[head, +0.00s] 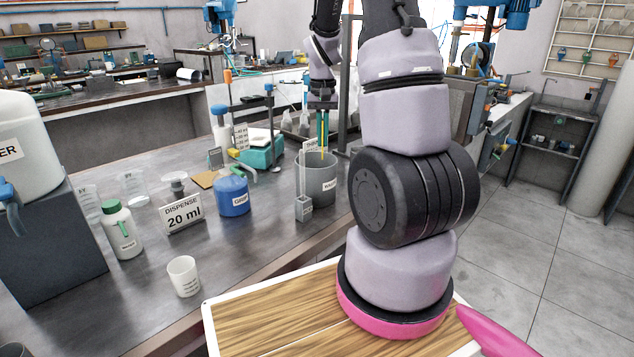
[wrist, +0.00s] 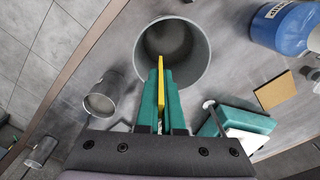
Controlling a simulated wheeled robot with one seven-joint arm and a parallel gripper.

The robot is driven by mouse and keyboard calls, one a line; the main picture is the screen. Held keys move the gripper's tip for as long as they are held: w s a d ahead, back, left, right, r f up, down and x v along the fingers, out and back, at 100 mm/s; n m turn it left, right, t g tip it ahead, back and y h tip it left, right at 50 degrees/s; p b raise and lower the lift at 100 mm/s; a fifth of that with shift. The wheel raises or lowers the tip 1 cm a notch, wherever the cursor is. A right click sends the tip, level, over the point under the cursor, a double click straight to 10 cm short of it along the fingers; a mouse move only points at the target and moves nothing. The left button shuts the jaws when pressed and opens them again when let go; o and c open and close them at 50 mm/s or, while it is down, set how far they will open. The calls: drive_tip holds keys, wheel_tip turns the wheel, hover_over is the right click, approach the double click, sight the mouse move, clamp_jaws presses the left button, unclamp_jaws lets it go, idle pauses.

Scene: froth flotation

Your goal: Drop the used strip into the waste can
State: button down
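The used strip (wrist: 161,82) is a thin yellow piece held between the green fingers of my gripper (wrist: 163,88). It also shows in the head view as a yellow sliver (head: 324,140), hanging steeply down. The waste can (head: 321,190) is a grey open-topped cylinder with a label, standing on the bench. In the wrist view the can's rim (wrist: 206,62) is a wide ring, and the strip's free end lies over its opening. My gripper (head: 323,116) is above the can in the head view. The can's inside looks empty in the wrist view.
A narrow clear stand with a grey base (head: 304,208) is close in front of the can. A blue jar (head: 232,196), a tan board (head: 207,179) and a green balance (head: 262,152) are to the left. A white cup (head: 184,276) stands near the bench front.

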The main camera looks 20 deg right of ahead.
drive_tip(key=c, duration=1)
unclamp_jaws()
wheel_tip(320, 180, up, 11)
drive_tip(key=shift+f, duration=0.1)
drive_tip(key=shift+s+a, duration=0.1)
drive_tip(key=s+a+r+t, duration=0.2)
drive_tip(key=s+a+r, duration=0.2)
drive_tip(key=s, duration=0.2)
drive_tip(key=s+a+r+n+t+y, duration=0.1)
drive_tip(key=s+a+r+t, duration=0.1)
drive_tip(key=s+a+r, duration=0.2)
drive_tip(key=s+a+r+t+y, duration=0.1)
drive_tip(key=s+a+r+t, duration=0.2)
drive_tip(key=s, duration=0.7)
drive_tip(key=shift+a+r, duration=0.25)
drive_tip(key=shift+a, duration=0.4)
drive_tip(key=shift+a+r, duration=0.2)
drive_tip(key=shift+a, duration=0.4)
